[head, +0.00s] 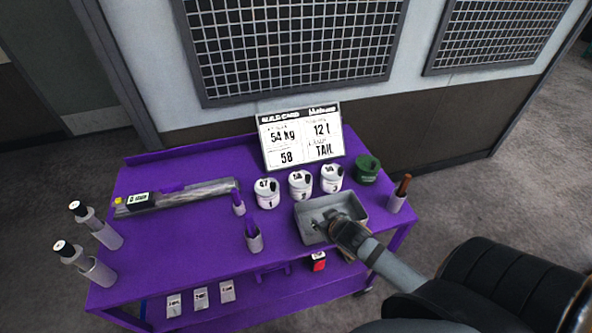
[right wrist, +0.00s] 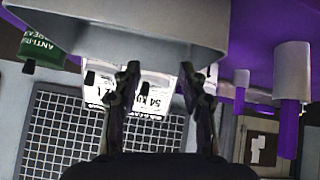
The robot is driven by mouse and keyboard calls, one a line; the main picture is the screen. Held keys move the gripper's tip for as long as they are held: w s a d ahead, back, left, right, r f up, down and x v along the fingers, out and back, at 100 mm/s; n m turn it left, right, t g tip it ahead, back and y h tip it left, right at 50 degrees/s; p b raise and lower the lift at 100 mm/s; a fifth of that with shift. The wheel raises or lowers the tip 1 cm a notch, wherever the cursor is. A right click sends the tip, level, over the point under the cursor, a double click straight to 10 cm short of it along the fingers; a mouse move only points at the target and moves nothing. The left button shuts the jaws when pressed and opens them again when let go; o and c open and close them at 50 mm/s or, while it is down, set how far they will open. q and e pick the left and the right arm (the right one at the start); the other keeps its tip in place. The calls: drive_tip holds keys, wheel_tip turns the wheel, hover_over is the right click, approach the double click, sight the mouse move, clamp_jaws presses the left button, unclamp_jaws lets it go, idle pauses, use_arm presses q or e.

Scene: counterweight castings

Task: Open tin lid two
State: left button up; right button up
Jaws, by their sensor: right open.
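Three white tins with dark-knobbed lids stand in a row on the purple cart: tin one (head: 267,196), tin two (head: 301,189) in the middle, and tin three (head: 331,181). All three lids appear to be on. My right gripper (head: 338,221) is over the grey tray, to the lower right of tin two and apart from it. In the right wrist view the right gripper (right wrist: 160,78) has its two fingers spread with nothing clearly between them. My left gripper is not in view.
The grey tray (head: 306,230) lies in front of the tins; its wall (right wrist: 120,25) fills the upper right wrist view. A green tin (head: 367,170) and a cup with a brown handle (head: 396,203) stand right. A build card (head: 300,136) stands behind. Purple-topped holders (head: 254,240) stand left.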

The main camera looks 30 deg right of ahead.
drive_tip(key=w+d+r+t, duration=0.1)
drive_tip(key=w+d+t, duration=0.1)
drive_tip(key=n+t+y, duration=0.1)
drive_tip(key=t+y, duration=0.2)
approach(308, 176)
drive_tip(key=b+x, duration=0.3)
drive_tip(key=b, duration=0.1)
drive_tip(key=f+b+x, duration=0.1)
drive_tip(key=b+x, duration=0.1)
drive_tip(key=b, duration=0.2)
drive_tip(key=shift+w+d+f+b, duration=0.1)
drive_tip(key=shift+w+f+b, duration=0.05)
drive_tip(key=shift+f+b, duration=0.2)
drive_tip(key=b+x, duration=0.1)
drive_tip(key=x, duration=0.1)
drive_tip(key=b+x, duration=0.1)
drive_tip(key=x, duration=0.1)
drive_tip(key=shift+w+r, duration=0.15)
drive_tip(key=shift+r, duration=0.25)
drive_tip(key=shift+w+f, duration=0.1)
drive_tip(key=shift+w, duration=0.2)
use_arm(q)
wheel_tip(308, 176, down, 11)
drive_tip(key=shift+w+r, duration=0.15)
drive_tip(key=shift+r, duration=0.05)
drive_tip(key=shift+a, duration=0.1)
use_arm(e)
clamp_jaws()
